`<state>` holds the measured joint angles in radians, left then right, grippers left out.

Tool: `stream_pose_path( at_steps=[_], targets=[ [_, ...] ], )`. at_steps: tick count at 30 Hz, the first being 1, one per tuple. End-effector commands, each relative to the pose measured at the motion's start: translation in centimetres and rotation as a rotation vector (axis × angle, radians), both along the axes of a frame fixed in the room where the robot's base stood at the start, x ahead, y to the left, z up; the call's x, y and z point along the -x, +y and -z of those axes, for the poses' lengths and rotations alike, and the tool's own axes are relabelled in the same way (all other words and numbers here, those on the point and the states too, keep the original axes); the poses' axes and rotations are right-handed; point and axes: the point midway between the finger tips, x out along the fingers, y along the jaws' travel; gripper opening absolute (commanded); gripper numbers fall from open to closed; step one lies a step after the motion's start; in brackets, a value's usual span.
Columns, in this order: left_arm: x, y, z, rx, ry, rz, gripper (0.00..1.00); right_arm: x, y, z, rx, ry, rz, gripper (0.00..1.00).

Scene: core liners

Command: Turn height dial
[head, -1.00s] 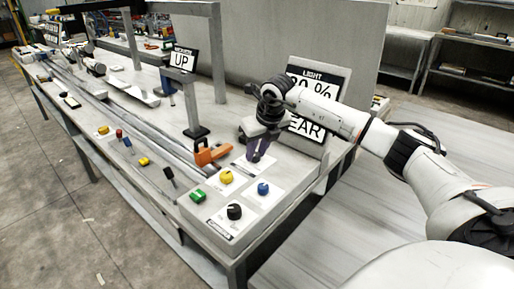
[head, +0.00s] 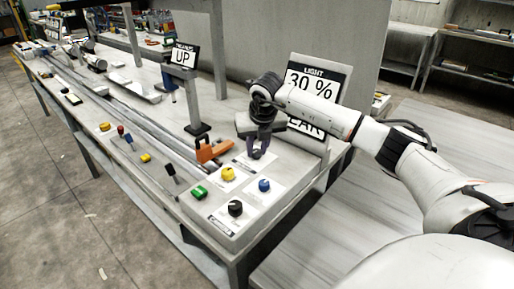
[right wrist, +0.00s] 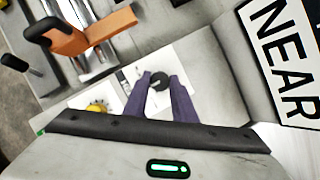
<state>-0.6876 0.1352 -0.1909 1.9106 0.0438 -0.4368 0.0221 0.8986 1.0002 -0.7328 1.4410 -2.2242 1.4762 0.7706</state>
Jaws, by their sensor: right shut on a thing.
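A dark round dial (right wrist: 159,80) stands on a white plate, between the fingertips of my right gripper (right wrist: 159,76). The purple fingers point down at the panel and are shut on the dial's sides. In the head view my right gripper (head: 259,150) is at the back of the control panel (head: 215,215), and its fingers hide most of this dial. The dial's label cannot be read. My left gripper is not in view.
A yellow knob (head: 227,174), a blue knob (head: 264,185), a black knob (head: 235,208) and a green switch (head: 200,192) sit nearby on the panel. An orange clamp (head: 212,150) stands close left of the gripper. A sign reading 30 % (head: 311,85) stands behind.

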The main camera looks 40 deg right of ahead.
Motion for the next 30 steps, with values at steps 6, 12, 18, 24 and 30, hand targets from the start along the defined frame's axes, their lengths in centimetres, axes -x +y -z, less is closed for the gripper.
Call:
stream_pose_path(
  at_steps=[6,12,18,24,30],
  targets=[
    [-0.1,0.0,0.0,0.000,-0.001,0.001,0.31,-0.1,-0.1,-0.2,0.000,-0.003,0.001,0.43],
    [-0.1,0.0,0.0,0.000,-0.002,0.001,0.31,0.0,0.0,-0.1,0.000,-0.002,0.000,0.43],
    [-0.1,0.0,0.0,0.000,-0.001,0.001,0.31,0.2,0.1,-1.0,0.000,-0.003,-0.002,0.43],
    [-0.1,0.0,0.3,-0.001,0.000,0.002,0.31,1.4,0.8,-4.4,0.001,-0.006,-0.002,0.43],
    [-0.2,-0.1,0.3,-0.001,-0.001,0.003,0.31,2.7,1.5,-7.8,0.001,-0.005,0.000,0.43]
  ],
)
